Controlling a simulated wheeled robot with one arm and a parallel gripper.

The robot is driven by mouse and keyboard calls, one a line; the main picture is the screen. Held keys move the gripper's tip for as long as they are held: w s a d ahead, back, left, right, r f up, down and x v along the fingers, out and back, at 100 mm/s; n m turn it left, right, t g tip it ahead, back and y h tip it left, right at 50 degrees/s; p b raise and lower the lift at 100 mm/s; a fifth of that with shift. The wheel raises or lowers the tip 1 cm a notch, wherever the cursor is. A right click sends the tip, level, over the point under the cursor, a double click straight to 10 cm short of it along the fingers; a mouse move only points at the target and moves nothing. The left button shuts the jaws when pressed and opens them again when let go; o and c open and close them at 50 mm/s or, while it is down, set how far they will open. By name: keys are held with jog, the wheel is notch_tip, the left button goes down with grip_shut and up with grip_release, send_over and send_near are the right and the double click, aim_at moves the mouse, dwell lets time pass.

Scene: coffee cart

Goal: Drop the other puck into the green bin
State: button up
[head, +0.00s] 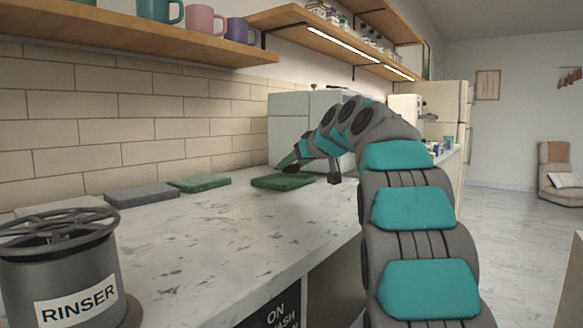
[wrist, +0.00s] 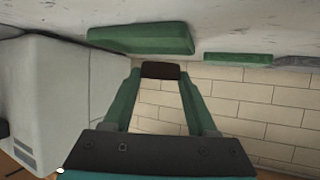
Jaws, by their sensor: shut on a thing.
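My gripper (wrist: 160,72) is shut on a dark brown puck (wrist: 160,70), held between the fingertips in the wrist view. In the head view my gripper (head: 287,163) is low over the far part of the counter, and the puck cannot be made out there. A flat dark green slab (head: 283,181) lies on the counter just below my gripper. It also shows in the wrist view (wrist: 140,39), apart from the puck. A second flat green slab (head: 199,183) lies to its left. I cannot make out a clear green bin in either view.
A grey slab (head: 141,195) lies left of the green ones. A grey container labelled RINSER (head: 62,275) stands at the near left. A pale boxy machine (head: 290,125) stands behind my gripper. The marble counter (head: 215,245) is clear in the middle.

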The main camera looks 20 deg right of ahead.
aim_at(290, 167)
jog(key=shift+s+a+r, duration=0.1)
jog(key=shift+s+a, duration=0.1)
jog(key=shift+s, duration=0.65)
jog(key=shift+s+a+r, duration=0.1)
jog(key=shift+s+a, duration=0.05)
jog(key=shift+s, duration=0.7)
